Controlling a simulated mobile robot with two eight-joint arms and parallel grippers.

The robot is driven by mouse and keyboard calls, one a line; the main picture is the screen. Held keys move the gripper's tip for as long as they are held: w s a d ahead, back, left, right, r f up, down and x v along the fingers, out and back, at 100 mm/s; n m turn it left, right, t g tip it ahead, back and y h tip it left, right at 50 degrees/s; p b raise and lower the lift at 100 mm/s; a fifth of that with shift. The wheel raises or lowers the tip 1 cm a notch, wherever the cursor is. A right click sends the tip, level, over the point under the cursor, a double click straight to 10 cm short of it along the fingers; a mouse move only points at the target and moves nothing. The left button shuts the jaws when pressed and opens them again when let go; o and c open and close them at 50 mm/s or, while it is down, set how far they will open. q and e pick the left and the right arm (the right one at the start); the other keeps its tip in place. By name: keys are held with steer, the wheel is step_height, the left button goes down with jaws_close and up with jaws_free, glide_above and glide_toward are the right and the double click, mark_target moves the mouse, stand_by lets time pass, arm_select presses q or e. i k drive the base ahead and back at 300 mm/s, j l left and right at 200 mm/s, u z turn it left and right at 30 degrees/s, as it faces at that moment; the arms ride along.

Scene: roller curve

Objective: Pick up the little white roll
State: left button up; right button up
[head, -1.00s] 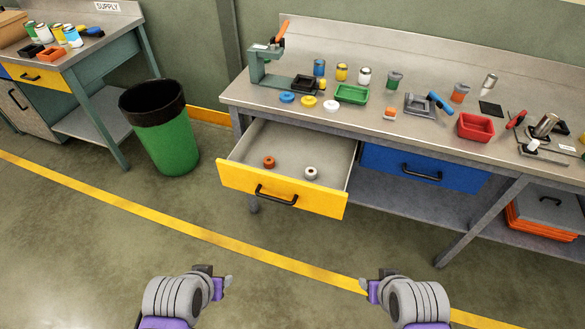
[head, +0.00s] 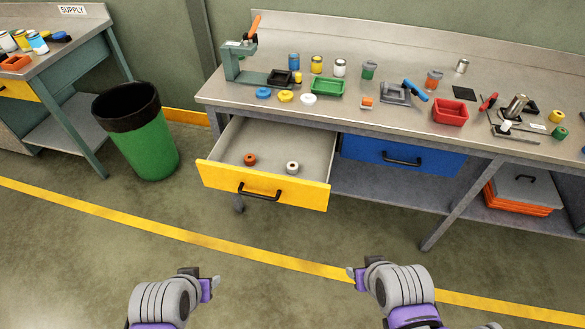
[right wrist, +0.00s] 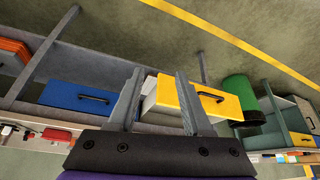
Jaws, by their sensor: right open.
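The little white roll (head: 292,168) lies inside the open yellow drawer (head: 262,188) under the workbench, right of a brown-orange roll (head: 250,159). My right gripper (head: 352,276) is in front of the bench over the floor, well apart from the drawer. In the right wrist view my right gripper (right wrist: 160,100) is open and empty, with the yellow drawer front (right wrist: 200,99) beyond it; the roll does not show there. My left gripper (head: 214,283) is low in the head view, apart from everything; its jaw opening cannot be made out.
A green bin (head: 138,132) stands left of the drawer. A shut blue drawer (head: 400,160) is to its right. The workbench top (head: 330,112) above carries a press, cans, trays and tools. The floor before the drawer is clear.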

mark_target(291, 166)
steer(key=i+j+z, duration=0.15)
steer(key=i+j, duration=1.05)
